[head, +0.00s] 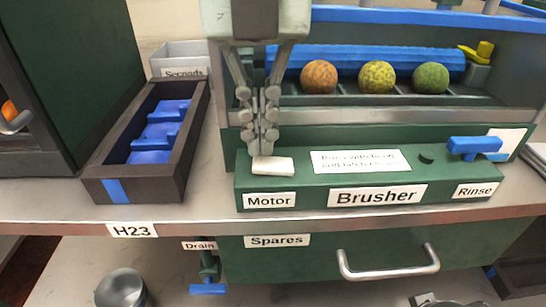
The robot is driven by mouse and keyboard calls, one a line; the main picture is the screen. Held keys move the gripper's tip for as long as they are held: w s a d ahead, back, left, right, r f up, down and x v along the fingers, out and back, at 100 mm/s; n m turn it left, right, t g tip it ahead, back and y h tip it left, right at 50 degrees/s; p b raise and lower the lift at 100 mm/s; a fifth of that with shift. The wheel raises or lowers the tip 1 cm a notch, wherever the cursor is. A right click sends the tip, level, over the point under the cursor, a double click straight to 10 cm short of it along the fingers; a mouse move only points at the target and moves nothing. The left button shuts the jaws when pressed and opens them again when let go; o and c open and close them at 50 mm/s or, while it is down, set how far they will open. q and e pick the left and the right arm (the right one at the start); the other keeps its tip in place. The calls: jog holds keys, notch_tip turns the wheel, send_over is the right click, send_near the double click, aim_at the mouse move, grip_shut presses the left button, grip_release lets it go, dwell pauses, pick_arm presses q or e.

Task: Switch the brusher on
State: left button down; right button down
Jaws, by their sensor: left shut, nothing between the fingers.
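The brusher's green control box (310,190) stands at the front of the bench, with a "Brusher" label (376,196) on its front. A white rocker switch (272,166) sits on its top at the left end, above the "Motor" label (269,200). My left gripper (264,150) comes down from above, shut and empty, with its fingertips at the rear left part of the switch. I cannot tell whether they touch it. A blue handle (474,145) is above the "Rinse" label (475,190). My right gripper is not in view.
Three oranges (319,77), (377,77), (430,78) sit in the brusher bed behind the box, before a blue brush roller (345,62). A dark tray (188,142) with blue inserts stands at left. A drawer handle (388,264) sticks out below.

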aim_at(261, 162)
pick_arm(q)
jog(key=shift+f+b, duration=0.45)
jog(key=shift+f, duration=0.05)
jog(key=shift+r, duration=0.1)
notch_tip(261, 162, up, 7)
jog(key=p, duration=0.3)
jog(key=shift+p, duration=0.35)
dwell(0.6)
